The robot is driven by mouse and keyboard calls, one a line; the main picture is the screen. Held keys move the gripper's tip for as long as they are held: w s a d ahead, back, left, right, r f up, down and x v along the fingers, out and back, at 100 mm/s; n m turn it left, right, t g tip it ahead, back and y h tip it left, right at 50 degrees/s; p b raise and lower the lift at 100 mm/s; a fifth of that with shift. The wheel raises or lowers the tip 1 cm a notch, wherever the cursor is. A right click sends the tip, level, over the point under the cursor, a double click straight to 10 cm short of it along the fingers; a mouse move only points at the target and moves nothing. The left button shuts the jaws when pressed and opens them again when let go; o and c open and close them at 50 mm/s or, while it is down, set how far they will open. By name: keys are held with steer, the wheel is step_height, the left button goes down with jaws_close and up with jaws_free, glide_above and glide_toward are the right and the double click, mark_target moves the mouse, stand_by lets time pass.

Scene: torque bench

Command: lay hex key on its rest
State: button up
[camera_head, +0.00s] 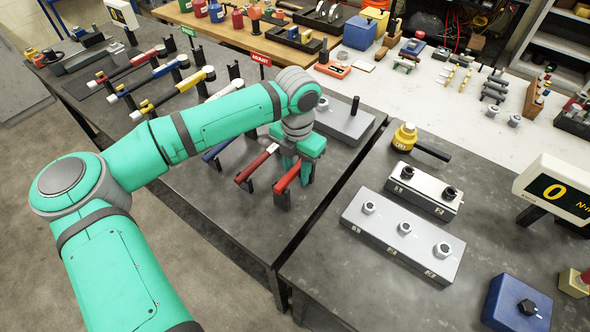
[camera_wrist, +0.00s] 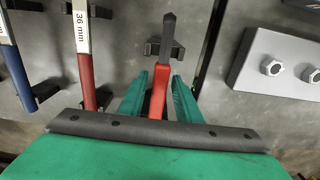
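In the head view my gripper (camera_head: 299,168) is low over the table.
A red wrench marked 36 mm (camera_wrist: 84,60) and a blue tool (camera_wrist: 17,72) lie to the left on brackets. A grey block with hex fittings (camera_wrist: 275,63) stands to the right, across a table gap. Several handled tools line the table's far left.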

steer(key=shift+a+r, duration=0.1)
steer(key=shift+r, duration=0.25)
step_height(320, 180, up, 10)
steer(key=shift+r, duration=0.1)
steer(key=shift+a, duration=0.1)
stand_by(0.3)
